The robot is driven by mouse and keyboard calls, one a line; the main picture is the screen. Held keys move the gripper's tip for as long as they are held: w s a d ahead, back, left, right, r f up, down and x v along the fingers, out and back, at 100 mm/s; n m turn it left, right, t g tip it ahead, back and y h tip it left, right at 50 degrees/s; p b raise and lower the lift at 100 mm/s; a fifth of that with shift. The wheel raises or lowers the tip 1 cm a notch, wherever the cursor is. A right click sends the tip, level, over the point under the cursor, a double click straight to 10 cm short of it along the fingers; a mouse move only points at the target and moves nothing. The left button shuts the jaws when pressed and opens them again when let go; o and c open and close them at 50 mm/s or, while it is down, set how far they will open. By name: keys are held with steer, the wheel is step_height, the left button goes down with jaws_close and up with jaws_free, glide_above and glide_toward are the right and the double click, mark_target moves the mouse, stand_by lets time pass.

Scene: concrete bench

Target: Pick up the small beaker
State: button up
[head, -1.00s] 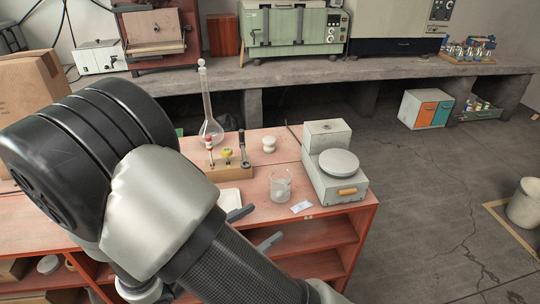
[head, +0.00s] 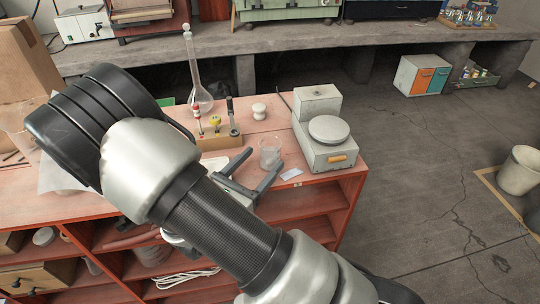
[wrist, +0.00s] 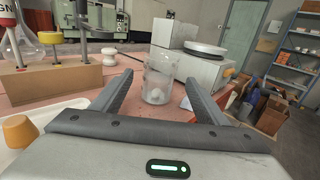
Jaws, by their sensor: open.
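The small beaker (head: 269,152) is clear glass and stands upright near the front edge of the red-topped cabinet. In the wrist view the beaker (wrist: 159,78) is ahead of my gripper, between the lines of its two fingers. My gripper (head: 262,166) is open, its fingers pointing toward the beaker and spread to either side of it. In the wrist view my gripper (wrist: 158,90) holds nothing. I cannot tell whether a finger touches the glass.
A wooden stand (head: 220,139) with upright tools, a tall flask (head: 199,95) and a white knobbed object (head: 259,111) are behind. A white tray (wrist: 40,122) lies left.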

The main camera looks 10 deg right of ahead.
mark_target(264, 158)
steer(key=x, duration=0.5)
steer(key=shift+w+d+f, duration=0.1)
steer(key=shift+w, duration=0.05)
steer(key=c, duration=1.3)
